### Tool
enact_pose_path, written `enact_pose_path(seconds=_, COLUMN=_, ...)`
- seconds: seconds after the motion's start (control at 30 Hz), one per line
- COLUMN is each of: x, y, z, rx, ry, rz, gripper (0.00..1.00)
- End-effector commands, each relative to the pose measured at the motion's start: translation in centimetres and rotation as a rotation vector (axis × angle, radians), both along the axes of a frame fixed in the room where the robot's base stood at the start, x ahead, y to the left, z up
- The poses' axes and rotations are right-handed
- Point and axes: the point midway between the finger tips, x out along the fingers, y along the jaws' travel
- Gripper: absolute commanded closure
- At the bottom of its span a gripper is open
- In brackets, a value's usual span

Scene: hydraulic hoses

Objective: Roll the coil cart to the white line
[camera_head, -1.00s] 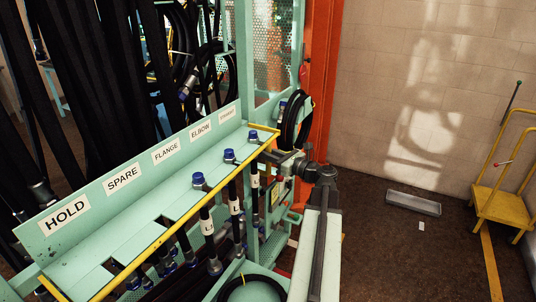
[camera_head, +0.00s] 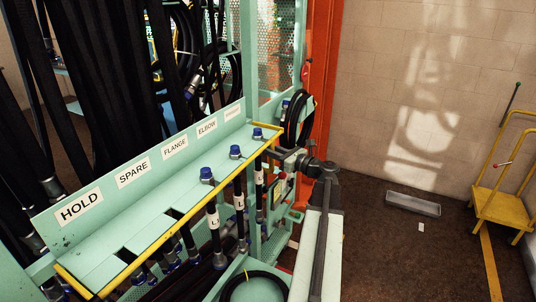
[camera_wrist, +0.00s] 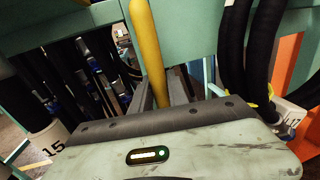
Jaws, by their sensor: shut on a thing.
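The mint-green rack (camera_head: 160,232), which I take to be the coil cart, fills the lower left of the head view. It has a sloped label board (camera_head: 125,180), a yellow front rail (camera_head: 160,240) and blue-capped hose ends. A black coil (camera_head: 255,279) lies at its lower part. My gripper (camera_head: 279,154) is at the rack's right end. In the wrist view, my gripper (camera_wrist: 178,90) is shut on a yellow bar (camera_wrist: 145,35), which passes between the grey fingers. The fingertips are partly hidden in the head view. I see no white line.
An orange post (camera_head: 321,90) stands just behind the rack's right end. A yellow trolley (camera_head: 502,207) stands at the far right beside a yellow floor stripe (camera_head: 490,262). A grey tray (camera_head: 413,203) lies by the wall. Brown floor between is mostly clear.

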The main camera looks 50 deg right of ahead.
Motion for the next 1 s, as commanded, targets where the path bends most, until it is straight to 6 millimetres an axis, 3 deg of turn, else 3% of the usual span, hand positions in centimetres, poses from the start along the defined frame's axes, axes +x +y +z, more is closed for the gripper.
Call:
enact_pose_path(seconds=0.03, x=-0.1, y=-0.8, z=0.1, rx=0.0, ry=-0.003, rz=-0.017, gripper=1.0)
enact_pose_path(seconds=0.2, x=-0.2, y=-0.5, z=0.0, rx=-0.001, ry=0.001, rz=-0.011, gripper=1.0)
enact_pose_path(seconds=0.23, x=-0.2, y=-0.4, z=0.0, rx=-0.001, ry=0.002, rz=-0.009, gripper=0.72)
enact_pose_path(seconds=0.3, x=-0.2, y=-0.2, z=0.0, rx=-0.001, ry=0.003, rz=-0.007, gripper=0.59)
enact_pose_path(seconds=0.77, x=-0.2, y=-0.1, z=0.0, rx=-0.001, ry=0.002, rz=-0.004, gripper=0.59)
enact_pose_path(seconds=0.87, x=-1.3, y=-0.2, z=-0.1, rx=-0.001, ry=0.002, rz=-0.007, gripper=0.59)
enact_pose_path(seconds=1.0, x=-4.1, y=-0.3, z=-0.1, rx=0.0, ry=0.002, rz=-0.009, gripper=0.59)
